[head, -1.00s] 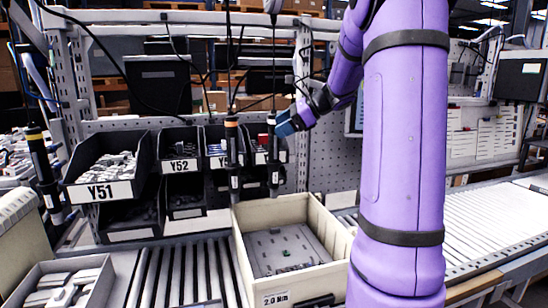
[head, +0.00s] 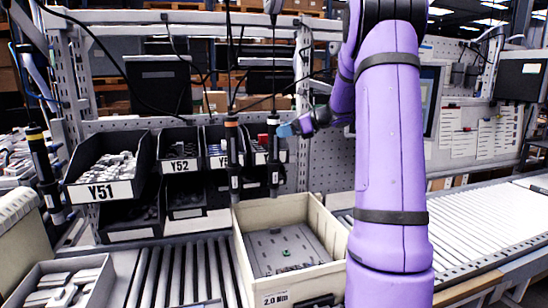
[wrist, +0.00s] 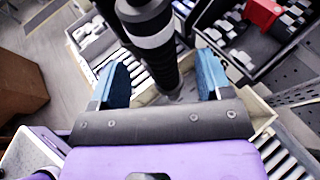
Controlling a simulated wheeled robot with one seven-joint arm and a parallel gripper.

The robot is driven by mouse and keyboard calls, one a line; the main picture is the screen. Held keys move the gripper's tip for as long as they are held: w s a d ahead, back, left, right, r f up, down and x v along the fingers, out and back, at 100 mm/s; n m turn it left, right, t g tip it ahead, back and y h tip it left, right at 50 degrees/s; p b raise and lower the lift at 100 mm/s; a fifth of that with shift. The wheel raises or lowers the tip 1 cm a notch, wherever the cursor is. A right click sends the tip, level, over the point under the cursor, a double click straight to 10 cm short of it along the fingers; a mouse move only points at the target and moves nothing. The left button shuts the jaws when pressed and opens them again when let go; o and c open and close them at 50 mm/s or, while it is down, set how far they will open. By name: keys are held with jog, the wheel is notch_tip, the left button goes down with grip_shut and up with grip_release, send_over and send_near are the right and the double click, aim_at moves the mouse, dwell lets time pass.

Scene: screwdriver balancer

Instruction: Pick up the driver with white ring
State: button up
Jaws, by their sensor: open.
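The dark driver with a white ring (head: 273,152) hangs upright on a cable above the back of the beige bin, right of a driver with an orange ring (head: 233,150). In the wrist view the driver with the white ring (wrist: 154,39) shows large, its pale band near the top and its lower body running down between the blue fingers. My gripper (wrist: 162,80) is open, with a finger on each side of the driver and gaps visible. In the head view my gripper (head: 287,130) is close to the driver's right side, near its upper part.
A beige bin (head: 341,246) stands on rollers below the drivers. Black parts bins (head: 107,191) line the back left. Another driver with a yellow ring (head: 40,152) hangs at the far left. A pegboard (head: 325,165) is behind my gripper.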

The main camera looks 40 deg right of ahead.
aim_at(274, 133)
jog(key=x, duration=0.4)
jog(key=shift+w+a+f, duration=0.15)
jog(key=shift+w+a, duration=0.05)
jog(key=shift+a, duration=0.05)
jog(key=shift+c, duration=0.2)
grip_shut()
